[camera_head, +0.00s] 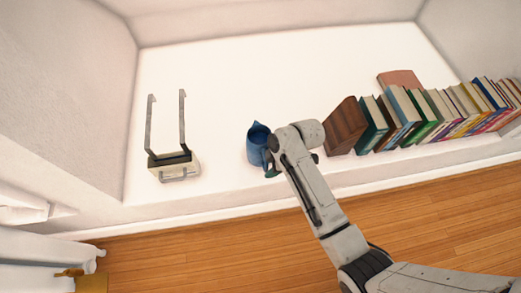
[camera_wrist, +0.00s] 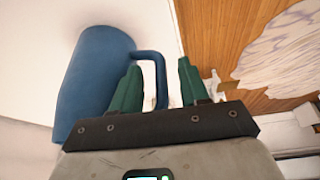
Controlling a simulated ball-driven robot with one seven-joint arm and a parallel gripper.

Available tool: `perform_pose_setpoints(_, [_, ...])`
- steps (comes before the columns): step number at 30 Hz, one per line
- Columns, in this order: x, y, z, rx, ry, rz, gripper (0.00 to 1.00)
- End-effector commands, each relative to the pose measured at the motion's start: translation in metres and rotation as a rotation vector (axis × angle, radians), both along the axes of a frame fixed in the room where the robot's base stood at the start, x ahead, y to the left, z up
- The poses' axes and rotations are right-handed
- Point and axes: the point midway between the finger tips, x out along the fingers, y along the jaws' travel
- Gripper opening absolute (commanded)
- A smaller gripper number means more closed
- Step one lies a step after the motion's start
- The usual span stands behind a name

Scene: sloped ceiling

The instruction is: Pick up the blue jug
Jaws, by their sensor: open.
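The blue jug (camera_head: 258,145) stands on the white ledge, left of my arm's end in the head view. In the wrist view its body (camera_wrist: 92,75) fills the left side, and its handle (camera_wrist: 158,62) reaches right between my two green fingers. My gripper (camera_wrist: 159,68) is open, with one finger on each side of the handle. Whether either finger touches it cannot be told. In the head view my wrist hides most of the gripper; only bits of green finger show beside the jug.
A row of books (camera_head: 430,112) stands right of my wrist, with a wooden block (camera_head: 343,126) at its near end. A small box with two tall metal bars (camera_head: 174,165) sits on the left. The white ledge (camera_head: 235,75) is clear behind the jug. Wooden floor (camera_head: 200,246) lies below its front edge.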

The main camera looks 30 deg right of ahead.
Motion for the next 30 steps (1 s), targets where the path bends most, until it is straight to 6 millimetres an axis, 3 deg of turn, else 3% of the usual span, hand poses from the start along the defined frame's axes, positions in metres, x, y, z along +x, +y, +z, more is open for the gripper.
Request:
perform_pose_setpoints(3, [0.0022, 0.0037, -0.0103, 0.0, 0.0, 0.0, 0.44])
perform_pose_setpoints(11, [0.0027, 0.0044, -0.0115, 0.0, -0.001, 0.0, 0.44])
perform_pose_setpoints(25, [0.0025, 0.0042, -0.0115, 0.0, -0.001, -0.001, 0.0])
perform_pose_setpoints(30, [0.0026, 0.0041, -0.0114, 0.0, -0.001, -0.001, 0.0])
